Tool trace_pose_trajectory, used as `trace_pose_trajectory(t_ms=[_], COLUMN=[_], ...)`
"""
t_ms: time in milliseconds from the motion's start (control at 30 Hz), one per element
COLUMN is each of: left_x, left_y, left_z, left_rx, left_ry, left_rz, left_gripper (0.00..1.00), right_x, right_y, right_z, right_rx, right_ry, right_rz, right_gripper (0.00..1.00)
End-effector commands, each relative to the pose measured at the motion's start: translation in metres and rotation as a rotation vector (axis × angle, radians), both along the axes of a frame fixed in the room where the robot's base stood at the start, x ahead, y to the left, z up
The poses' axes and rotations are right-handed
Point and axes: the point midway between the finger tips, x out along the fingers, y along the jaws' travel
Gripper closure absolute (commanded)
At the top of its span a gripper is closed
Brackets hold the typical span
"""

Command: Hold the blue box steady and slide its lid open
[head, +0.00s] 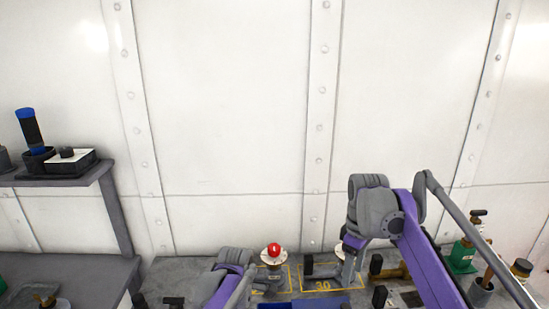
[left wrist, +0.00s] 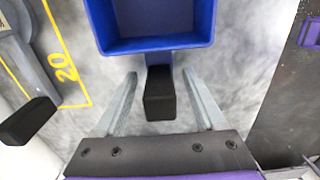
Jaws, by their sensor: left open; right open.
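The blue box (left wrist: 150,42) is at the top of the left wrist view, with its hollow inside showing. In the head view only a strip of its blue (head: 312,303) shows at the bottom edge. My left gripper (left wrist: 160,82) is open, one finger on each side of this grip, with gaps showing. My right gripper (head: 347,262) is open behind the box, under its purple wrist; its fingers are hard to make out. I cannot make out the lid.
A grey lever with a black end (left wrist: 28,121) stands left of the box in the left wrist view. A red-topped button (head: 274,251) is at the bench's back. Brass and green fittings (head: 461,257) stand at right. A dark shelf (head: 75,178) is at left.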

Motion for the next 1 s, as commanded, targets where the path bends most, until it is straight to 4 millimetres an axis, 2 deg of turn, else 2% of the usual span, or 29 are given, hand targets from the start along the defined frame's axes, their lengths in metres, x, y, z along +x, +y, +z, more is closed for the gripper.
trace_pose_trajectory(t_ms=[167,267,700,900,1000], left_x=[0.0,0.0,0.0,-0.001,-0.009], left_y=[0.0,0.0,0.0,0.001,0.007], left_z=[0.003,0.013,0.1,0.119,0.122], left_rx=[0.0,0.0,0.0,0.0,-0.003], left_ry=[0.0,0.0,0.0,-0.002,-0.019], left_rz=[0.0,0.0,-0.001,-0.006,-0.058], left_gripper=[0.28,0.28,0.28,0.28,0.28], right_x=[0.0,0.0,0.0,-0.001,-0.009], right_y=[0.0,0.0,0.0,0.0,0.002], right_z=[0.0,0.0,0.0,0.0,-0.001], right_rx=[0.0,0.0,0.0,0.0,-0.001], right_ry=[0.0,0.0,0.0,-0.001,-0.019], right_rz=[0.0,0.0,0.0,-0.003,-0.029], right_gripper=[0.36,0.36,0.36,0.36,0.36])
